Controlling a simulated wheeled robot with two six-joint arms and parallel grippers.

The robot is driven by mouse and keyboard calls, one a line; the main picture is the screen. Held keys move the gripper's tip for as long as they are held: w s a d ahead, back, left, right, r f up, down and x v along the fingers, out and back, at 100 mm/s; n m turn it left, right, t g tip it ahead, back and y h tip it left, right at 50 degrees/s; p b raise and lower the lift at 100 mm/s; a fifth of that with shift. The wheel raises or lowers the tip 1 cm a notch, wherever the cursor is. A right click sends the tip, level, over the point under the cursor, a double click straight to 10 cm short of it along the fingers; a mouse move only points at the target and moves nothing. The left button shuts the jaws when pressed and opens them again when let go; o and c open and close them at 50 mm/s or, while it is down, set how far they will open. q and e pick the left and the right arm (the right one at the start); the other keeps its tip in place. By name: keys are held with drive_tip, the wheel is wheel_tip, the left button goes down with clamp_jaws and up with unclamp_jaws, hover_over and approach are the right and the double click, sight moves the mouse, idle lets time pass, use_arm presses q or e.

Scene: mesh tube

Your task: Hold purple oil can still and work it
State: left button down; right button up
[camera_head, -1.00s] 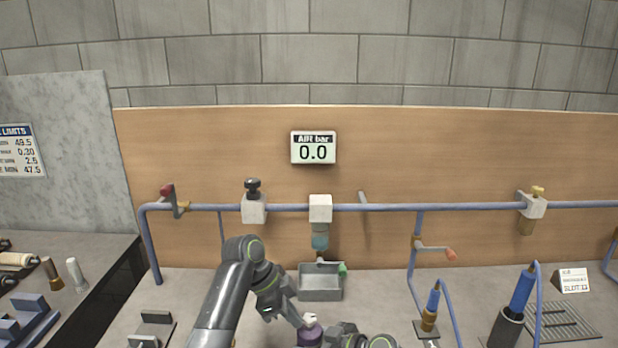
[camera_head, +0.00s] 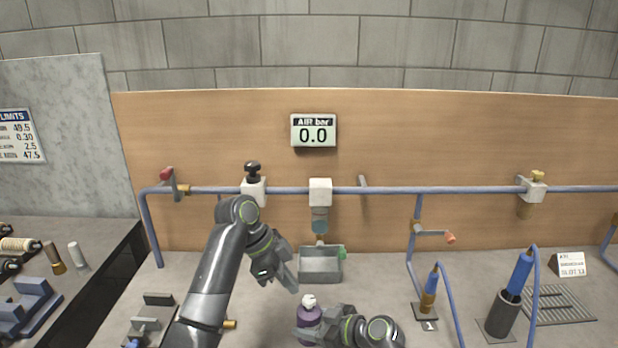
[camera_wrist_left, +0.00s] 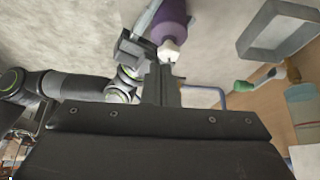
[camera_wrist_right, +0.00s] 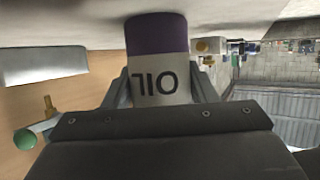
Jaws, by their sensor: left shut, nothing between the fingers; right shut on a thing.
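The purple oil can (camera_head: 308,318) stands on the bench at the bottom middle of the head view, with a white nozzle on top. In the right wrist view its purple and white body with the OIL label (camera_wrist_right: 158,78) sits between the fingers of my right gripper (camera_wrist_right: 160,92), which is shut on it. My left gripper (camera_head: 290,284) is shut and empty, above and left of the can's nozzle. In the left wrist view the closed left fingertips (camera_wrist_left: 165,72) appear close to the white nozzle (camera_wrist_left: 169,49); I cannot tell whether they touch.
A grey tray (camera_head: 320,266) sits behind the can, below a blue pipe (camera_head: 440,190) along the wooden board. Blue-handled tools (camera_head: 520,275) on hoses stand to the right. A dark fixture (camera_head: 147,322) is at lower left. The air display (camera_head: 313,131) reads 0.0.

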sight(309, 303)
use_arm(q)
drive_tip(key=shift+r, duration=0.55)
wheel_tip(309, 303, down, 6)
drive_tip(key=w, duration=0.2)
drive_tip(key=shift+w, duration=0.3)
idle(0.3)
drive_tip(key=shift+s+d, duration=0.15)
drive_tip(key=shift+d, duration=0.25)
idle(0.5)
